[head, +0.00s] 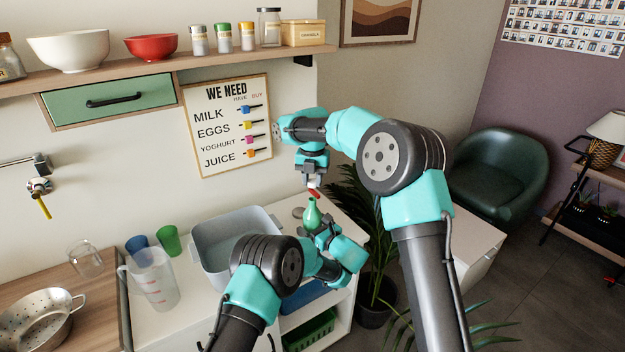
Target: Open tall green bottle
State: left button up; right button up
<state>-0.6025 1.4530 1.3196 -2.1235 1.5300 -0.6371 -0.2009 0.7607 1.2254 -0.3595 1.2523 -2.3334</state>
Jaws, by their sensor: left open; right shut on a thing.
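The green bottle (312,216) stands upright near the right end of the white counter. My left gripper (318,233) is low beside the bottle, its jaws open around or next to the lower body; the arm hides part of the base. My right gripper (314,186) comes down from above and is shut on a small red piece (315,193) right at the bottle's mouth. The red piece looks slightly tilted. I cannot tell whether it still touches the neck.
A grey basin (213,232) stands left of the bottle, with a clear measuring jug (154,279), a blue cup (137,245) and a green cup (169,240) further left. A small round grey item (298,212) lies beside the bottle. A plant (357,215) is to the right.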

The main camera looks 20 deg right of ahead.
pick_arm(q)
jog(key=v, duration=1.1)
jog(key=shift+s, duration=0.1)
